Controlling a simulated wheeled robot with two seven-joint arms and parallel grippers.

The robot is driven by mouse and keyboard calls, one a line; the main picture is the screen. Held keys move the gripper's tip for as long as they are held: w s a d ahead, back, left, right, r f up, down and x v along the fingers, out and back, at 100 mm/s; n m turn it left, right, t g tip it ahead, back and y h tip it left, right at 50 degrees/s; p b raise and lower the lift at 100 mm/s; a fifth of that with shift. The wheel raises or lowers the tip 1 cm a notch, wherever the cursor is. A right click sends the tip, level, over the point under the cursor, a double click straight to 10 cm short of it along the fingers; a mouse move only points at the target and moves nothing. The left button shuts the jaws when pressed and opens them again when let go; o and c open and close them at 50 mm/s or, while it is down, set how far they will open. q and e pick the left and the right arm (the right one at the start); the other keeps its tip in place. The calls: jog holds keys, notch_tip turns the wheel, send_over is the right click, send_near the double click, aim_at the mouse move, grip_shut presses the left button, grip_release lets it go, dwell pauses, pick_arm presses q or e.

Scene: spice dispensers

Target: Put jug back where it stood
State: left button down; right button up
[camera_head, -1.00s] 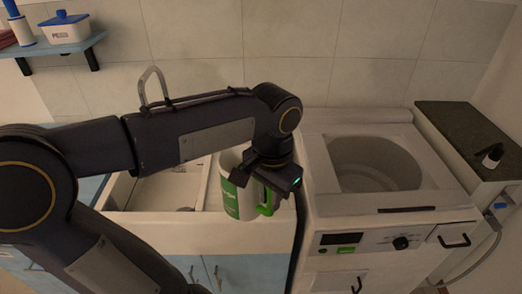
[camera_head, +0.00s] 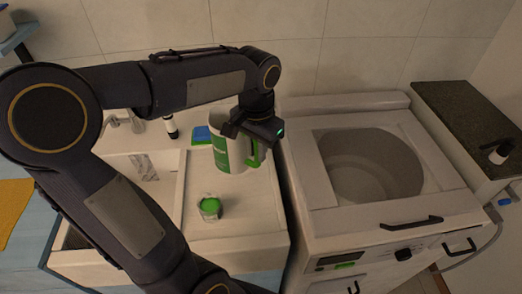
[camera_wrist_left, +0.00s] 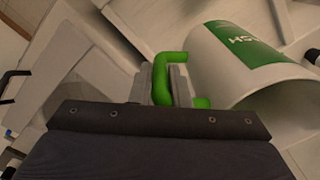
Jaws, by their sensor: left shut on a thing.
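The jug (camera_head: 228,155) is white with a green label and a green handle. My left gripper (camera_head: 252,150) is shut on the handle, which also shows between the fingers in the left wrist view (camera_wrist_left: 168,75). The jug's white body (camera_wrist_left: 238,72) lies to the right of the fingers there. In the head view the jug is roughly upright over the back right part of the white counter (camera_head: 245,215). I cannot tell whether its base touches the counter. My right gripper is not in view.
A small container with a green lid (camera_head: 210,207) stands on the counter in front of the jug. A blue item (camera_head: 202,135) and a dark bottle (camera_head: 171,127) are behind, near the faucet (camera_head: 125,121). The open-topped washer (camera_head: 440,200) stands to the right.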

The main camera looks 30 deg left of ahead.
pick_arm(q)
jog(key=w+a+f+p, duration=0.1)
jog(key=w+a+f, duration=0.1)
jog(key=w+f, duration=0.5)
notch_tip(320, 180, down, 3)
jog(key=shift+w+a+f+p, duration=0.1)
jog(key=shift+w+a+p, duration=0.2)
jog(key=shift+a, duration=0.05)
jog(key=shift+f, duration=0.15)
jog(key=c, duration=1.4)
grip_release()
jog(key=shift+o, duration=0.2)
